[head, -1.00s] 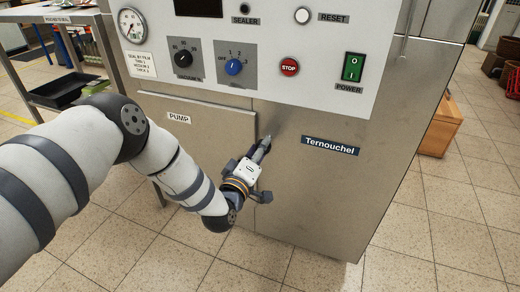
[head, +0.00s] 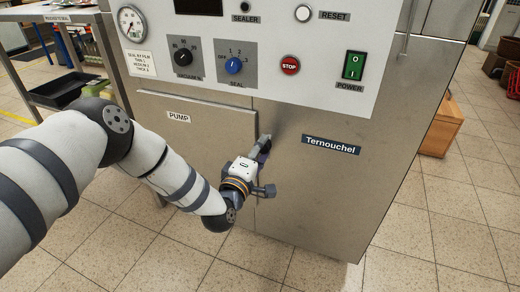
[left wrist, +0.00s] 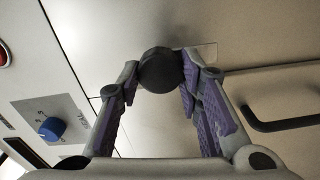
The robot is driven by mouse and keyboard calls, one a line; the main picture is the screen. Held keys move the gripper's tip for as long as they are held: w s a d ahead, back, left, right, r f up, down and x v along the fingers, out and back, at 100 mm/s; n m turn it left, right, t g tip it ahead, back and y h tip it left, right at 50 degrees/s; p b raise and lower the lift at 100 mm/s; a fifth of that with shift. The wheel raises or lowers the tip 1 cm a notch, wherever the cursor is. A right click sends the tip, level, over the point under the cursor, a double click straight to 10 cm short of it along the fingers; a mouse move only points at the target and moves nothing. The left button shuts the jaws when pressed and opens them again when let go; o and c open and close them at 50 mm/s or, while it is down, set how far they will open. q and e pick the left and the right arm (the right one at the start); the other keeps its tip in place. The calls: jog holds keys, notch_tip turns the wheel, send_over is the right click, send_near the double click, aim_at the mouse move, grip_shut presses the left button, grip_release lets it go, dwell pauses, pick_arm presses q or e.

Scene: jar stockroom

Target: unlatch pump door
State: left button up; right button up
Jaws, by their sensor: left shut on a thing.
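The pump door (head: 190,140) is the metal panel labelled PUMP on the machine front, and it looks closed. A dark round knob (left wrist: 160,72) sits near the door's upper right corner, by the seam. My left gripper (head: 264,143) reaches it from the front. In the left wrist view the gripper's purple-padded fingers (left wrist: 158,80) are shut on the knob, one on each side. My right gripper is not in view.
A black bar handle (left wrist: 285,122) sticks out of the surface near the gripper. Above the door is the control panel with a blue dial (head: 233,66), a red stop button (head: 290,65) and a green power switch (head: 353,66). An orange-brown box (head: 442,129) stands right of the machine.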

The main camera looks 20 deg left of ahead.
pick_arm(q)
jog(key=o, duration=1.2)
jog(key=shift+c, duration=0.2)
jog(key=shift+s, duration=0.1)
jog(key=s, duration=1.2)
jog(key=shift+a, duration=0.2)
jog(key=shift+w, duration=0.1)
